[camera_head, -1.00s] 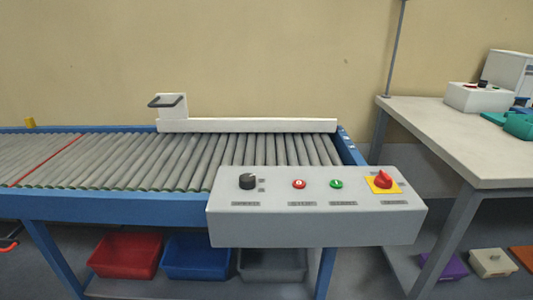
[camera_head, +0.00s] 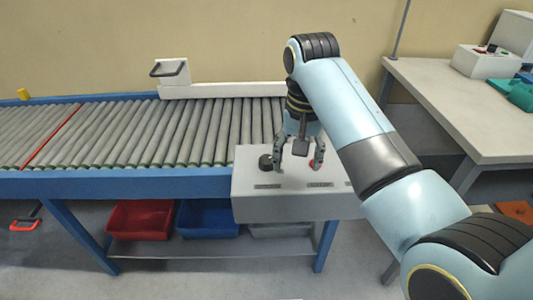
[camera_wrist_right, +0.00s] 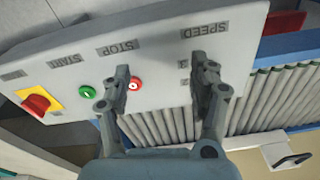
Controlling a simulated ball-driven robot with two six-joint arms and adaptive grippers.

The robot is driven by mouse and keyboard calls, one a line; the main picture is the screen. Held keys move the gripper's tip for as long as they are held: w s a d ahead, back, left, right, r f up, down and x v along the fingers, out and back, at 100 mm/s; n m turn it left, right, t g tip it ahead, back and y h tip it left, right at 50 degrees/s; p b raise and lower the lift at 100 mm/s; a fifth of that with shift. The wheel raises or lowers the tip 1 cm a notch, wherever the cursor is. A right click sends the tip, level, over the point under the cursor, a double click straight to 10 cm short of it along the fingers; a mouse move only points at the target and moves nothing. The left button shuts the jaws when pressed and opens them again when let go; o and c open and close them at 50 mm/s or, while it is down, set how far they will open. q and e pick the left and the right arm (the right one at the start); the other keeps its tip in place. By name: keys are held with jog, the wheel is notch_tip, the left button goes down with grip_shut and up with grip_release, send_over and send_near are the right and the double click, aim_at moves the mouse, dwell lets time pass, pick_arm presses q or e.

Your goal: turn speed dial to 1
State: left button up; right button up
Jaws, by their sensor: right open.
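The black speed dial (camera_head: 265,162) sits on the grey control box (camera_head: 262,205), at the left end of its top. My right gripper (camera_head: 298,162) is open and empty above the box. One finger is close beside the dial, at its right, and the other is by the red stop button (camera_head: 314,166). I cannot tell whether either finger touches. In the right wrist view, my gripper (camera_wrist_right: 160,72) spreads over the panel between the stop button (camera_wrist_right: 134,83) and the SPEED label (camera_wrist_right: 204,30). The dial is hidden there, and its setting cannot be read.
In the wrist view, a green button (camera_wrist_right: 86,92) and a red knob on a yellow plate (camera_wrist_right: 37,104) share the panel. The roller conveyor (camera_head: 100,182) lies left of and behind the box. A table (camera_head: 450,115) stands at right. Red (camera_head: 139,222) and blue bins (camera_head: 207,220) sit below.

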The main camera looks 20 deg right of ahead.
notch_tip(320, 180, up, 6)
jog(key=m, duration=0.1)
send_over(267, 159)
jog(key=shift+g, duration=0.4)
notch_tip(267, 159, down, 10)
jog(key=shift+b, duration=0.3)
jog(key=shift+c, duration=0.4)
